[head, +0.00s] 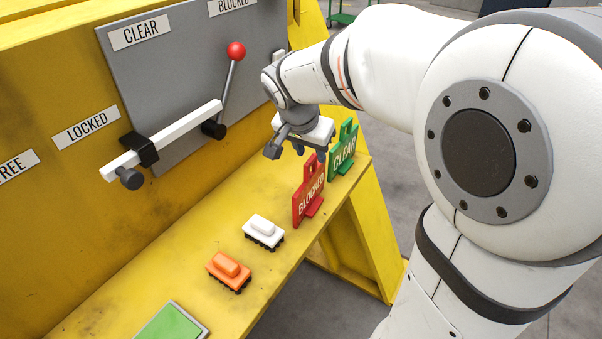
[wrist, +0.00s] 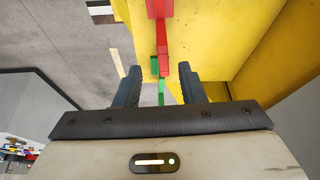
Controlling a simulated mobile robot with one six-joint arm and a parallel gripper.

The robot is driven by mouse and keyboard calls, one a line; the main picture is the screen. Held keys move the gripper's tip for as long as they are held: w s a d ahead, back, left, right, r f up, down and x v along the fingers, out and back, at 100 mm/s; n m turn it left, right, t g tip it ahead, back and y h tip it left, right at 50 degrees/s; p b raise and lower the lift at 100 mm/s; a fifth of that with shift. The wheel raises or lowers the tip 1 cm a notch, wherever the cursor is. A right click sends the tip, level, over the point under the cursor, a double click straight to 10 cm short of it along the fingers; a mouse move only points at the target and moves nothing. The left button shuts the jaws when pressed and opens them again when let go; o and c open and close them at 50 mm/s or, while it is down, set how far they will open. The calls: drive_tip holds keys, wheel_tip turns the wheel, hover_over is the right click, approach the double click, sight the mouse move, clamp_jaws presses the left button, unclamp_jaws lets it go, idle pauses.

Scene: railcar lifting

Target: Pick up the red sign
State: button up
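The red sign (head: 309,188), lettered BLOCKED, stands upright on the yellow ledge, right of the white block. My gripper (head: 297,153) is above and just left of its top in the head view, fingers pointing down. In the wrist view the two fingers (wrist: 157,70) are spread apart with nothing gripped. The red sign (wrist: 161,35) shows edge-on in line with the gap between them, its near end reaching the gap in the picture. I cannot tell whether a finger touches it. The green CLEAR sign (head: 343,152) stands close behind it.
A white block (head: 263,231), an orange block (head: 229,270) and a green-topped tablet (head: 171,324) lie along the ledge (head: 190,256). A grey panel (head: 180,65) carries a red-knobbed lever (head: 230,80) and a white bar (head: 170,137) left of my gripper. The ledge drops off at right.

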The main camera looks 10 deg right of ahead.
sight(310, 159)
drive_tip(key=x, duration=0.6)
drive_tip(key=shift+w+a+f, duration=0.1)
drive_tip(key=shift+a+f, duration=0.05)
drive_tip(key=shift+a, duration=0.05)
drive_tip(key=shift+c, duration=0.3)
clamp_jaws()
